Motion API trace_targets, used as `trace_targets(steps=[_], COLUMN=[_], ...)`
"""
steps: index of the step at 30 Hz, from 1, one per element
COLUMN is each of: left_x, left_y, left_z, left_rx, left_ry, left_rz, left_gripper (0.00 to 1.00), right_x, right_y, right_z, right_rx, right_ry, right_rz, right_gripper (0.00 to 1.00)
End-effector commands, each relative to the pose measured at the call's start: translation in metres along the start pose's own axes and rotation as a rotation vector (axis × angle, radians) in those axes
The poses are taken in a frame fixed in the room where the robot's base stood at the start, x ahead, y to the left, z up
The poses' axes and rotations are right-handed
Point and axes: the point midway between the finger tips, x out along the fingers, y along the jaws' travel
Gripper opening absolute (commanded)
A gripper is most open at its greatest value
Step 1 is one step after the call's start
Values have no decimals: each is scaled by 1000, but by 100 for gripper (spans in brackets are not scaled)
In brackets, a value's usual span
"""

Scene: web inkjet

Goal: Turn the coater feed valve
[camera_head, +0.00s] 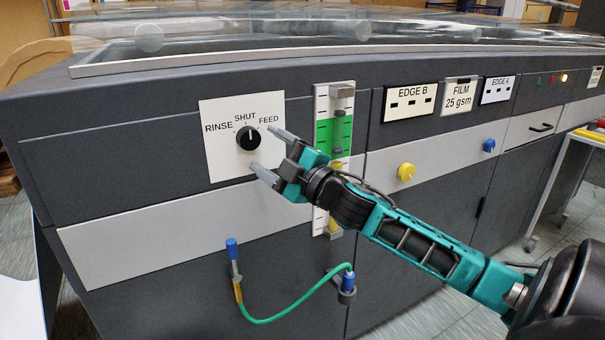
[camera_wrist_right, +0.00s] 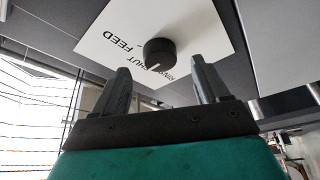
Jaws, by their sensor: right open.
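The coater feed valve is a round black knob (camera_head: 248,139) on a white plate (camera_head: 217,160) marked RINSE, SHUT and FEED. Its pale mark seems to point at SHUT. My right gripper (camera_head: 262,149) is open just in front of the knob and to its right, one finger above and one below knob height. In the right wrist view, the knob (camera_wrist_right: 159,52) shows beyond and between the two fingertips (camera_wrist_right: 160,65), with nothing held. The fingers look apart from the knob. My left gripper is not in view.
A slider gauge (camera_head: 321,105) with a green band stands right of the plate, partly behind my right arm. A yellow knob (camera_head: 406,172) and a blue knob (camera_head: 489,146) are farther right. A green cable (camera_head: 290,309) hangs below. A clear cover (camera_head: 230,50) lies above.

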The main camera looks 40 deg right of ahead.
Motion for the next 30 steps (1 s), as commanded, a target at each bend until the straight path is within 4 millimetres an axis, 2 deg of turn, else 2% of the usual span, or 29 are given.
trace_targets(steps=[12,18,24,30], left_x=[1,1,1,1], left_y=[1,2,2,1], left_z=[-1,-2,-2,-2], left_rx=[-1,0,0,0], left_ry=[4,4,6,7], left_rz=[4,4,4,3], left_gripper=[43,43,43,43], right_x=[-58,-80,-90,-92], right_y=[-1,-1,0,0], right_z=[0,0,0,0], right_rx=[1,1,-2,-2], right_ry=[-1,-1,0,1], right_rz=[-3,-1,0,0], right_gripper=[74,74,74,74])
